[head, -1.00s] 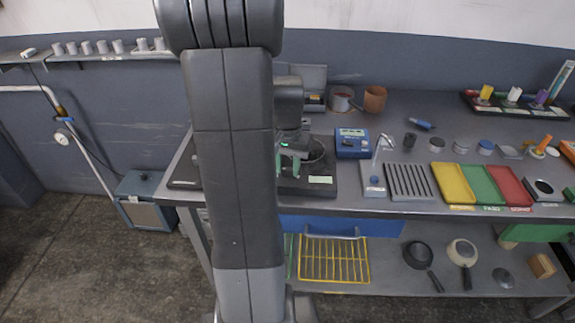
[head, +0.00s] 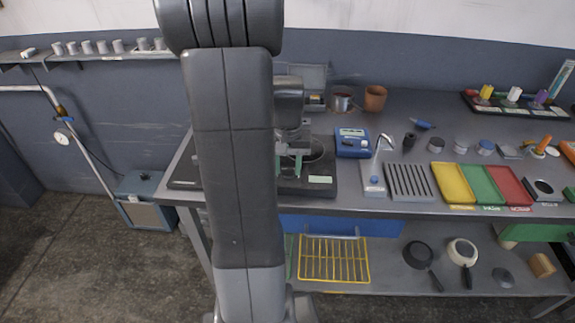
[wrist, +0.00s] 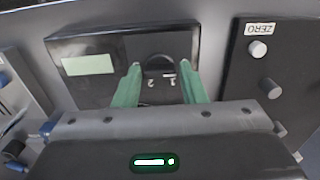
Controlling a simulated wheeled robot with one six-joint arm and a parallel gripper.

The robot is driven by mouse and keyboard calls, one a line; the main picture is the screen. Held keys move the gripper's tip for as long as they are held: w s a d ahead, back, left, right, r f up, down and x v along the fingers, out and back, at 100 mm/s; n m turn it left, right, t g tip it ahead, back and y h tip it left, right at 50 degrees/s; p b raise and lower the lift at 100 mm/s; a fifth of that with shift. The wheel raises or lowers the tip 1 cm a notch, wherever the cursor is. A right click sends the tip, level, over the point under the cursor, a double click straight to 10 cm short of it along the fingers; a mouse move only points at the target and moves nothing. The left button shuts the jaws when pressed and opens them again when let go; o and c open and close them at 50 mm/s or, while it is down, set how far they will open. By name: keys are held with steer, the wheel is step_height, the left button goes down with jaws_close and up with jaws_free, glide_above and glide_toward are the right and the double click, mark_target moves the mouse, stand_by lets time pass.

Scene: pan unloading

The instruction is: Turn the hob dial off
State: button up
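The black hob (head: 325,190) stands near the left end of the bench, partly hidden by my arm in the head view. In the wrist view, the hob's front panel (wrist: 105,88) carries a pale blank label. Its dark round dial (wrist: 158,62) shows beside the marks "1" and "2"; I cannot tell its setting. My gripper (wrist: 160,84) has two green fingers, spread apart and pointing toward the panel, one on each side of the dial. No contact is clear. In the head view my gripper (head: 290,166) points down over the hob.
A black unit marked ZERO (wrist: 262,75) with two pale knobs lies right of the hob in the wrist view. In the head view, a blue device (head: 352,143) and a small tap (head: 378,165) stand right of the hob.

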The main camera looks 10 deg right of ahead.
mark_target(288, 169)
steer(key=shift+o, duration=1.1)
step_height(288, 169, up, 14)
steer(key=shift+f, duration=0.15)
step_height(288, 169, down, 14)
steer(key=shift+r, duration=0.1)
steer(key=shift+r, duration=0.1)
stand_by(0.3)
